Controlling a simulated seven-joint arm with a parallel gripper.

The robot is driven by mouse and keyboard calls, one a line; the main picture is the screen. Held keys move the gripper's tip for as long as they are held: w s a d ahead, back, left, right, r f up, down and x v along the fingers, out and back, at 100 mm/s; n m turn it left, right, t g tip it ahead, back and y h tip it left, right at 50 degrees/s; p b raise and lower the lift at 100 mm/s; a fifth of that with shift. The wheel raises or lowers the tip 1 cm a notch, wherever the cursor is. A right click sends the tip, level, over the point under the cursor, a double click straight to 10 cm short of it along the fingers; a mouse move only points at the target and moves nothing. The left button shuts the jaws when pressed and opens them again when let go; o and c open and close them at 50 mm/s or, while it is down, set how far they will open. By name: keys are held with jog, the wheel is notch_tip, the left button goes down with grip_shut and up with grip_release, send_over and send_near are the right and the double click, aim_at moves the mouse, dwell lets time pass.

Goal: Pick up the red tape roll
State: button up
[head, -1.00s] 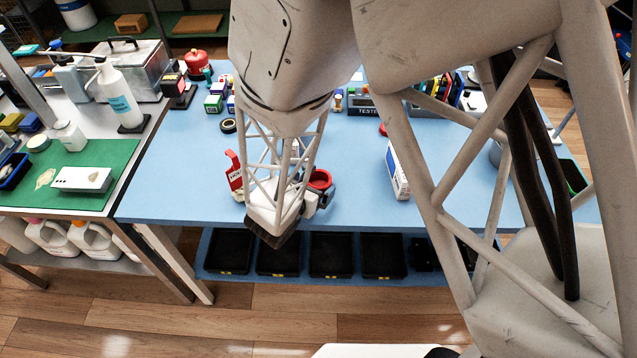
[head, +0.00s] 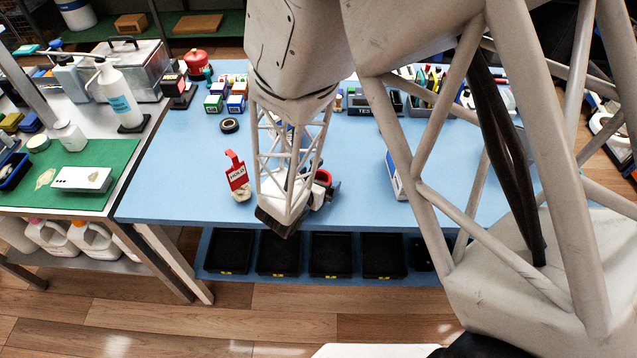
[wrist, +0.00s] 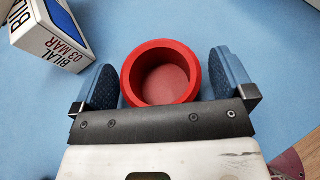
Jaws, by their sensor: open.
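The red tape roll (wrist: 160,75) lies flat on the blue table in the wrist view, with its hole facing up. My gripper (wrist: 165,82) is open, with one blue padded finger on each side of the roll. A narrow gap shows between the roll and each finger. In the head view the roll (head: 323,177) shows only in part, behind my gripper (head: 318,195) near the front of the blue table.
A white and blue box (wrist: 52,30) marked "BILAL 03 MAR" stands left of the roll in the wrist view. A red tag (head: 237,176) stands left of my gripper. Small colored boxes (head: 236,103) and a black roll (head: 229,125) are farther back.

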jog(key=shift+c, duration=0.2)
jog(key=c, duration=0.9)
jog(key=shift+r, duration=0.1)
notch_tip(320, 180, up, 10)
dwell(0.3)
dwell(0.5)
